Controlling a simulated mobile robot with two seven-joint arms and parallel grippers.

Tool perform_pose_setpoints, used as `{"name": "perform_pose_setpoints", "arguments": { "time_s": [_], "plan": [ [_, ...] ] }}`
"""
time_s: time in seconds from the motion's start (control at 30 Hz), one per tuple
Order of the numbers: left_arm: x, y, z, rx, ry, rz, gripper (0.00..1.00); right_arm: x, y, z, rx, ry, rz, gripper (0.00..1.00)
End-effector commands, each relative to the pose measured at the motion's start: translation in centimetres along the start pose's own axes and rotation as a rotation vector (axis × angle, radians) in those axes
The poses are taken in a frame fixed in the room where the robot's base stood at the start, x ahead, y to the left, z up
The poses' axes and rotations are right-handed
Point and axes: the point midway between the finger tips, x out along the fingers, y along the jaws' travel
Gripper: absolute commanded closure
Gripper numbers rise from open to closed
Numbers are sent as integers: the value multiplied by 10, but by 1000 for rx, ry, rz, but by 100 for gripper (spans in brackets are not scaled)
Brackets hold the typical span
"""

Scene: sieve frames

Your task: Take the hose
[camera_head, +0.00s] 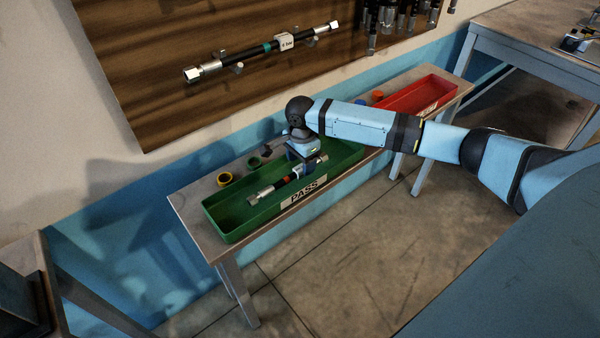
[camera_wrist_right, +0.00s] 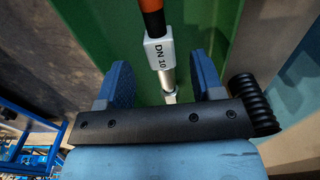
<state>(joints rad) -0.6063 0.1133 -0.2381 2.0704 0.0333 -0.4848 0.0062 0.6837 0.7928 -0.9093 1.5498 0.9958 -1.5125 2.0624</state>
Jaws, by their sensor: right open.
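A black hose (camera_head: 279,186) with metal end fittings and a red-orange band lies in the green PASS tray (camera_head: 228,236). In the right wrist view the hose's white "DN 10" tag (camera_wrist_right: 159,52) and a metal part below it lie between my blue fingers. My right gripper (camera_head: 303,160) points down into the tray over the hose's right part. It is open, one finger on each side of the hose (camera_wrist_right: 160,65). Whether a finger touches the hose cannot be told. Another black hose (camera_head: 262,50) with a green band and white tag hangs on the brown wall board. My left gripper is not in view.
The tray stands on a narrow bench (camera_head: 187,198) along the wall. A red tray (camera_head: 425,96) stands at the bench's right end. A table (camera_head: 530,45) is at the upper right.

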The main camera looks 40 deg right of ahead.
Motion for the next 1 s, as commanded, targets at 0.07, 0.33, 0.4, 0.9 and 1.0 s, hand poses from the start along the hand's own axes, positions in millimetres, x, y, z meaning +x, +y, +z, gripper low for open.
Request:
{"name": "perform_pose_setpoints", "arguments": {
  "time_s": [0.07, 0.33, 0.4, 0.9, 1.0],
  "plan": [
    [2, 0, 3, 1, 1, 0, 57, 15, -1, 0, 0, 1, 0, 39],
    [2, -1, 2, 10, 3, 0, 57, 30, 0, 0, 0, 1, -1, 39],
    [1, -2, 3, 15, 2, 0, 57, 30, 0, 0, 0, 1, -1, 39],
    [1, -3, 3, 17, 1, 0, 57, 29, -1, 0, 0, 0, -2, 100],
    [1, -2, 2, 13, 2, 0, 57, 28, -1, 0, 0, 0, -2, 100]
  ]
}}
